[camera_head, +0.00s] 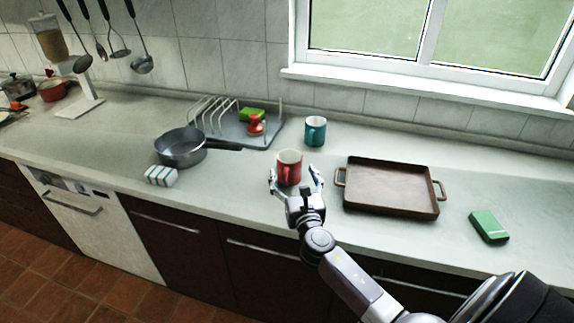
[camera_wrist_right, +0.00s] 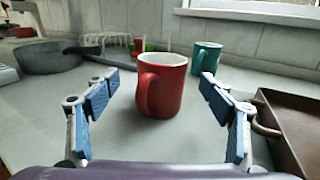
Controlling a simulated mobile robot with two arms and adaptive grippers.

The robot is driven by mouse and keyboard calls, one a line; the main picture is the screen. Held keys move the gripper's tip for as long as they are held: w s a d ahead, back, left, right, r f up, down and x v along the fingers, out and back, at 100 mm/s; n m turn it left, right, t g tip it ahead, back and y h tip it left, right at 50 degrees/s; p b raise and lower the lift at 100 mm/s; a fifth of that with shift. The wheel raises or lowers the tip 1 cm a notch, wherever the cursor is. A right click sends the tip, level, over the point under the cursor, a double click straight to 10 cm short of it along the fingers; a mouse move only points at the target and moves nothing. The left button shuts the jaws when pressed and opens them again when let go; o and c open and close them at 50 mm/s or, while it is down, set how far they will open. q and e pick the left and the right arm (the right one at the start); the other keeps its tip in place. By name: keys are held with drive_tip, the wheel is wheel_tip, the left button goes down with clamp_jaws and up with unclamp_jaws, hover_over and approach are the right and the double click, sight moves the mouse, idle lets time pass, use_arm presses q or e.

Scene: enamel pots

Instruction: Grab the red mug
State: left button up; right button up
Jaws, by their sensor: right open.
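The red mug (camera_head: 289,169) stands upright on the counter in the head view, with a pale inside. My right gripper (camera_head: 296,180) is open just in front of it, one finger toward each side. In the right wrist view the red mug (camera_wrist_right: 162,85) stands centred beyond and between the open fingers of my right gripper (camera_wrist_right: 155,95), apart from both. Its handle faces the wrist camera, slightly left. My left gripper is not in view.
A teal mug (camera_head: 315,130) stands behind the red one. A dark pan (camera_head: 181,148) and a dish rack (camera_head: 240,130) are to the left.

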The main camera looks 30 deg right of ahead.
sight(292, 166)
drive_tip(key=w, duration=0.1)
drive_tip(key=w+d, duration=0.1)
drive_tip(key=shift+w+d+r, duration=0.15)
drive_tip(key=shift+w+r, duration=0.2)
drive_tip(key=shift+r, duration=0.05)
drive_tip(key=x, duration=0.2)
drive_tip(key=shift+w+d+f, duration=0.15)
drive_tip(key=shift+w+f, duration=0.05)
drive_tip(key=shift+w+d, duration=0.15)
drive_tip(key=shift+w, duration=0.25)
drive_tip(key=c, duration=1.4)
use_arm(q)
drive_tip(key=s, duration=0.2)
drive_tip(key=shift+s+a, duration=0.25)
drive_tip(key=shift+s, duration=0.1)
use_arm(e)
drive_tip(key=shift+r, duration=0.1)
drive_tip(key=shift+c, duration=0.6)
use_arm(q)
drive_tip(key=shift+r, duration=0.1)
use_arm(e)
drive_tip(key=shift+r, duration=0.15)
